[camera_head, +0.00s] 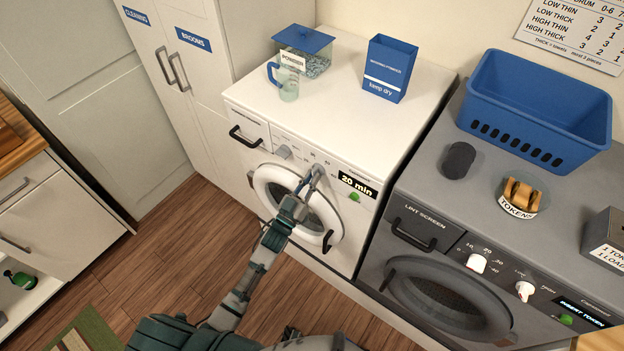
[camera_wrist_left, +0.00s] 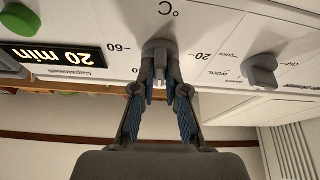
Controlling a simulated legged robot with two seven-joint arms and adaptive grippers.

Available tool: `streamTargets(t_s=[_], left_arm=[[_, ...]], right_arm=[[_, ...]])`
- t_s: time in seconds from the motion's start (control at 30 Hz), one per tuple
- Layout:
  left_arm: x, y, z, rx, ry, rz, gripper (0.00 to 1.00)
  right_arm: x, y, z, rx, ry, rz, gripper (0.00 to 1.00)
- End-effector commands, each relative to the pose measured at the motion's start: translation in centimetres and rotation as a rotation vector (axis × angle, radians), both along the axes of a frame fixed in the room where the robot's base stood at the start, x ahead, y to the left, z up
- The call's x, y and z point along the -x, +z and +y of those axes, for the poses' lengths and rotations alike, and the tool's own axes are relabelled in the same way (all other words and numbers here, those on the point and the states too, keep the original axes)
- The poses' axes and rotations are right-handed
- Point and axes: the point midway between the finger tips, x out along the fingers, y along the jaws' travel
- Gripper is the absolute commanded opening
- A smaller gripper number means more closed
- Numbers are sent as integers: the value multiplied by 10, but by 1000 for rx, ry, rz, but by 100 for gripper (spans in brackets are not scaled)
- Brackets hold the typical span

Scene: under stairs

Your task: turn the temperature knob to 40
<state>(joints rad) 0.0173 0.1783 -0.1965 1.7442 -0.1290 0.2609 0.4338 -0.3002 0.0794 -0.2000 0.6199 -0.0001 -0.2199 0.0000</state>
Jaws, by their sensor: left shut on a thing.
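The white washing machine (camera_head: 345,225) stands at the centre, with a panel reading "20 min". The temperature knob (camera_head: 318,170) is a small grey knob on this panel, left of the display. In the left wrist view the temperature knob (camera_wrist_left: 159,48) sits between the marks 60 and 20, under a °C sign. My left gripper (camera_head: 311,181) reaches up to it from below. In the wrist view its fingers (camera_wrist_left: 159,80) are shut on the knob, one on each side. The setting it points to is partly hidden by the fingers. My right gripper is not in view.
A second grey knob (camera_wrist_left: 262,72) is beside it on the panel. The round door (camera_head: 272,187) is below. A grey dryer (camera_head: 425,185) stands right, with a blue basket (camera_head: 540,105) on top. A powder box (camera_head: 303,50), cup (camera_head: 287,82) and blue carton (camera_head: 389,68) stand on the washer.

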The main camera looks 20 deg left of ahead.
Motion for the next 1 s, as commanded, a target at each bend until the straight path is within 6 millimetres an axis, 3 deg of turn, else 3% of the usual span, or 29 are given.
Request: streamTargets(t_s=[0.5, 1.0], left_arm=[[-1, 1, 4, -416, -1, -149, 0], [-1, 0, 4, -580, -1, -208, 0]], right_arm=[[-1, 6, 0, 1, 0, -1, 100], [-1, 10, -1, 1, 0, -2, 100]])
